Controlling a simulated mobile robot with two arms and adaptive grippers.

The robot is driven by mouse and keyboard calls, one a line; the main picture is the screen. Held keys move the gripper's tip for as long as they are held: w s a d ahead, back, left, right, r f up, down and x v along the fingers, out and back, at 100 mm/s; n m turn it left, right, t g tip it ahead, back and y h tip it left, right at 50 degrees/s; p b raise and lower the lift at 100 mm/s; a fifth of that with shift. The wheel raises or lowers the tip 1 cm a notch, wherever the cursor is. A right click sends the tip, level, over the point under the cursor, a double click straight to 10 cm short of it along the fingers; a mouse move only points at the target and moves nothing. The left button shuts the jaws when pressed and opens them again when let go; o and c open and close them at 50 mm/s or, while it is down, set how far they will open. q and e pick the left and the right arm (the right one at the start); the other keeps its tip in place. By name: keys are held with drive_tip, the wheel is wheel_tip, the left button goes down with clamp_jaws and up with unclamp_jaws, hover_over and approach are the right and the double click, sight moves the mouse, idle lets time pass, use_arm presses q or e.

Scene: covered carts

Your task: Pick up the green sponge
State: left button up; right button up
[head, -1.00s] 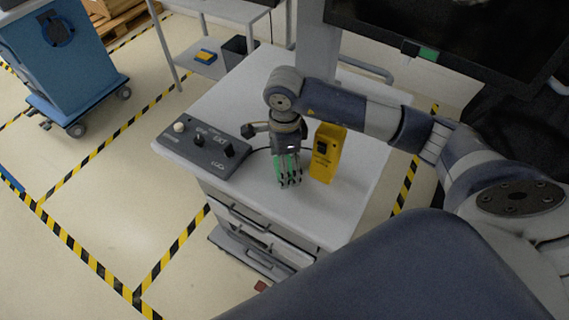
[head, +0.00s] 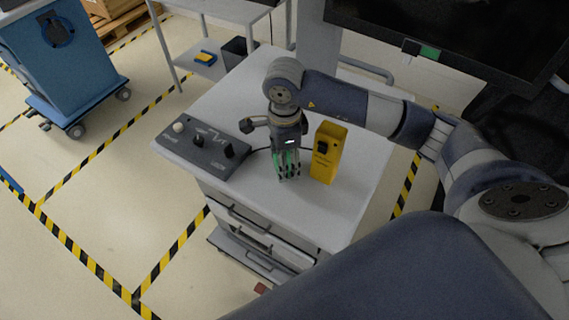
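The green sponge (head: 279,160) shows as green patches between and behind the dark fingers of my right gripper (head: 288,178). The arm comes in from the right and the gripper points down over the white cart top (head: 225,95). The fingers are close together around the sponge and hide most of it. The gripper looks shut on it, and the sponge seems to be slightly above the cart top. My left gripper is not in view.
A yellow box (head: 327,155) stands just right of the gripper. A grey control box (head: 204,147) with knobs lies to its left, with a black cable behind. A monitor (head: 460,35) stands at the back right. The cart's front area is clear.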

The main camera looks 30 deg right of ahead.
wheel_tip(320, 180, up, 2)
drive_tip(key=shift+r+b, duration=0.1)
drive_tip(key=shift+b, duration=0.5)
drive_tip(key=s+a+b, duration=0.2)
drive_tip(key=s+a, duration=0.2)
drive_tip(key=a, duration=0.3)
drive_tip(key=s+a+r+b, duration=0.1)
drive_tip(key=s+a+b, duration=0.1)
drive_tip(key=s+a, duration=0.2)
drive_tip(key=shift+a+r, duration=0.2)
drive_tip(key=shift+a, duration=1.25)
drive_tip(key=shift+o, duration=1.2)
drive_tip(key=c, duration=0.5)
drive_tip(key=shift+f, duration=0.1)
